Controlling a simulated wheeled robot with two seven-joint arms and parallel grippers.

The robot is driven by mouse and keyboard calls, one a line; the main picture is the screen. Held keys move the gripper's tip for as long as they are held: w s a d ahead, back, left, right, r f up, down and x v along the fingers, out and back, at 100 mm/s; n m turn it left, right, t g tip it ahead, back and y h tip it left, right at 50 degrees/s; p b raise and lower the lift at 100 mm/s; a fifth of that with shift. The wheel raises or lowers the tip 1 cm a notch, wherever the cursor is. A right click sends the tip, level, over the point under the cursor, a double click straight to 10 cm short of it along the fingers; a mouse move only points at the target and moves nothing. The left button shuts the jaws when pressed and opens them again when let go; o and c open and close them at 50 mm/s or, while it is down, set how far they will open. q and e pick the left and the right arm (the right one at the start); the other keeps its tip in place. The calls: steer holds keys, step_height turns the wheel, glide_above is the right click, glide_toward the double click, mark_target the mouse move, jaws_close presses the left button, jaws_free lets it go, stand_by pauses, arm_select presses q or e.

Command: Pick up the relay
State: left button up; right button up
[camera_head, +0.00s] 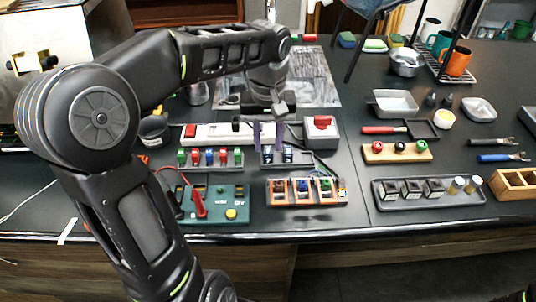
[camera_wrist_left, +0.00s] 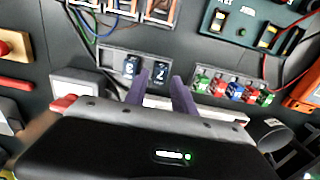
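Two small dark modules with white markings, which look like the relays, stand in a grey tray (camera_head: 300,164). One relay (camera_head: 288,154) shows at the right in the head view; the other is partly behind my gripper's fingers. In the left wrist view the two relays (camera_wrist_left: 131,67) (camera_wrist_left: 162,73) stand side by side in the tray (camera_wrist_left: 106,58). My left gripper (camera_head: 268,148) is above and just behind the tray, fingers pointing down. Its purple fingers (camera_wrist_left: 160,76) are apart with nothing between them. My right gripper is out of view.
A tray of coloured small parts (camera_head: 210,165) adjoins on the left. A white power strip (camera_head: 212,132) and a red-button box (camera_head: 320,131) lie behind. In front are a green circuit board (camera_head: 225,193) and an orange-framed socket block (camera_head: 306,196) with wires.

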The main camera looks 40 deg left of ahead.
arm_select(q)
step_height(320, 180, down, 3)
steer(key=shift+r, duration=0.2)
steer(key=shift+c, duration=0.3)
jaws_close()
stand_by(0.4)
